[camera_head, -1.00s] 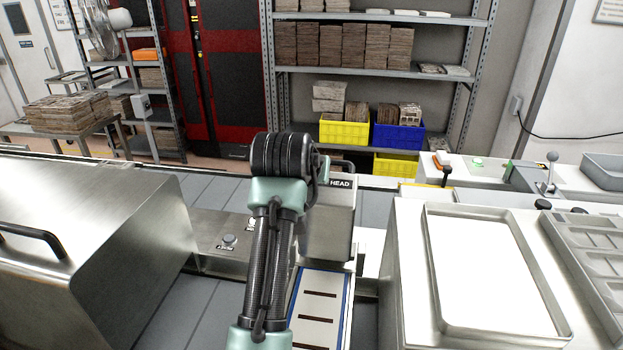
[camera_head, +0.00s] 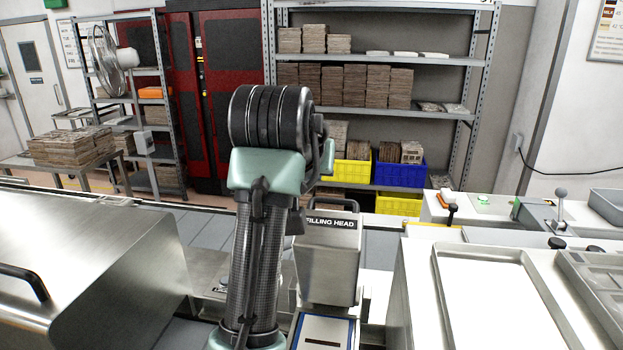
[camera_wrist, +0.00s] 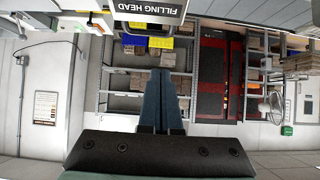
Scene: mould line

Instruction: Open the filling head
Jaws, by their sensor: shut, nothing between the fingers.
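The filling head (camera_head: 326,272) is a steel box with a "FILLING HEAD" label and a dark bar handle (camera_head: 333,203) on top. It stands right of my arm in the head view, above a blue-edged plate with dark slots (camera_head: 323,338). In the wrist view, which is upside down, the labelled face of the filling head (camera_wrist: 150,12) shows at the top edge. My gripper (camera_wrist: 160,72) is shut and empty, with its fingertips apart from the filling head. In the head view my arm hides the gripper.
A steel hood with a handle (camera_head: 90,270) stands at left. At right is a counter with a white-bottomed tray (camera_head: 497,300) and small controls. A shelf rack (camera_head: 375,60) with stacks and bins, and red cabinets (camera_head: 220,100), stand behind the line.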

